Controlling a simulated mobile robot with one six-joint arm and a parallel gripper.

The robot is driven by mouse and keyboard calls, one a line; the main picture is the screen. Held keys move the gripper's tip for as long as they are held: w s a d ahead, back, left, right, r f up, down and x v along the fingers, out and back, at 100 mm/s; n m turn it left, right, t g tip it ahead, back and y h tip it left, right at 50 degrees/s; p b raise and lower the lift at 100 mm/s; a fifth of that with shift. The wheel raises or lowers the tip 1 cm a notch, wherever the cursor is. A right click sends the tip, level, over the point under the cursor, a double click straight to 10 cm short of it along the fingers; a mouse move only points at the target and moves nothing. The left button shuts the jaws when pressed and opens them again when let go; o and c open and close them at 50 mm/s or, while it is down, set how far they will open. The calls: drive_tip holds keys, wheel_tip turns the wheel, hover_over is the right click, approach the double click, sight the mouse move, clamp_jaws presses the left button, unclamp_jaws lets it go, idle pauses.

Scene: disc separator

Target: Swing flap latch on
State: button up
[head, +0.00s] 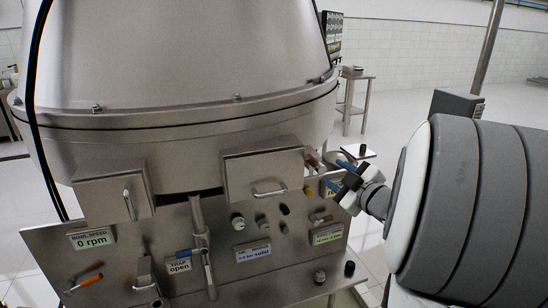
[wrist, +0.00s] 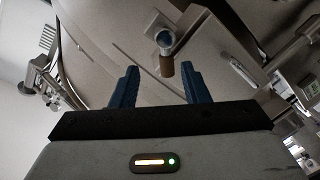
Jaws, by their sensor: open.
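My gripper (head: 337,175) is at the right end of the separator's front panel, its two blue fingers apart. In the wrist view the open fingers (wrist: 158,70) point at a short brown cylindrical grip (wrist: 167,68) with a blue-grey end. The grip appears in the gap near the fingertips, and I see no finger closed on it. In the head view a brown-orange handle (head: 313,161) shows just left of my gripper.
The steel separator bowl (head: 190,60) rises above the panel (head: 110,262). Two boxes with handles (head: 113,197) (head: 262,174) jut out. A lever stands by the "TRAP open" label (head: 179,265), with several knobs to its right. A small table (head: 357,78) stands behind.

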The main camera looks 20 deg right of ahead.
sight(314, 162)
drive_tip(key=w+a+y, duration=0.1)
drive_tip(key=w, duration=0.1)
drive_tip(key=w+n+y+p, duration=0.1)
drive_tip(key=w+a+n+y, duration=0.1)
drive_tip(key=w, duration=0.1)
drive_tip(key=shift+w+a+r+p, duration=0.25)
drive_tip(key=shift+w+a+p, duration=0.1)
drive_tip(key=shift+p, duration=0.05)
clamp_jaws()
idle(0.5)
